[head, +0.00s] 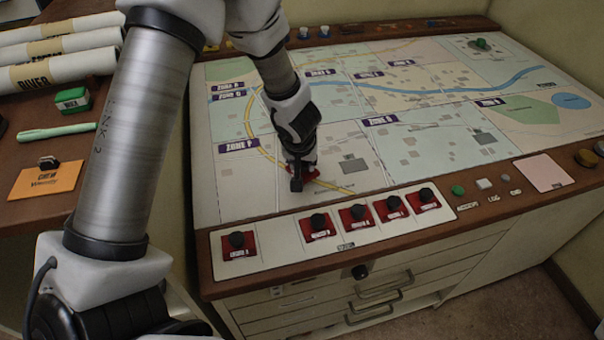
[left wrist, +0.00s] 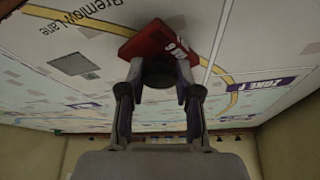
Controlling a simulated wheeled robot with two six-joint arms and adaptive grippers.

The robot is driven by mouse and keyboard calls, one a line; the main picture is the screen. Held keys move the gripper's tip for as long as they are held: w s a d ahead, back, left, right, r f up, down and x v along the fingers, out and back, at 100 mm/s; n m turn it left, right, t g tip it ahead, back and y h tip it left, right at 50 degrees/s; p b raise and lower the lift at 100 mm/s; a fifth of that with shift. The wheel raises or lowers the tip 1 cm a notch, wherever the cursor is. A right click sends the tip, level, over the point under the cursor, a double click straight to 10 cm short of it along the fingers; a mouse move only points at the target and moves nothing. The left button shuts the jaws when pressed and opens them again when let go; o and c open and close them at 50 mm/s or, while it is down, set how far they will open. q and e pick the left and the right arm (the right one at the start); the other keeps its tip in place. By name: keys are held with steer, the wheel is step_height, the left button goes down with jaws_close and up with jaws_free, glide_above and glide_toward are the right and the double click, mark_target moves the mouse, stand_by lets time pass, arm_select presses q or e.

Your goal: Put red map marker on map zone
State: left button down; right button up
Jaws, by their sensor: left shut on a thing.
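My left gripper (head: 298,180) is shut on a red map marker (head: 308,174) with a dark knob, low over the front left part of the map (head: 350,190). In the left wrist view the red marker (left wrist: 155,40) shows its square red base, with my left gripper's fingers (left wrist: 158,95) on both sides of its black knob. The base is at or very near the map surface; I cannot tell whether it touches. The zone label (head: 238,146) lies to the left of the gripper. My right gripper is not in view.
Several other red markers with black knobs (head: 357,215) stand in a white strip along the console's front edge. Buttons (head: 484,183) line the front right. Rolled maps (head: 60,70) and a green box (head: 72,100) lie on the left desk.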

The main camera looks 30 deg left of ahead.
arm_select(q)
steer(key=shift+a+f, duration=0.2)
steer(key=shift+f, duration=0.55)
steer(key=shift+r, duration=0.15)
steer(key=shift+w+d, duration=0.15)
steer(key=shift+d, duration=0.15)
steer(key=shift+f, duration=0.2)
steer(key=c, duration=0.8)
jaws_free()
steer(key=shift+a, duration=0.15)
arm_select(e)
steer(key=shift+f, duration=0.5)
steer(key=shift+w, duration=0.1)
arm_select(q)
steer(key=p+v, duration=0.6)
steer(key=v, duration=0.6)
steer(key=shift+r, duration=0.2)
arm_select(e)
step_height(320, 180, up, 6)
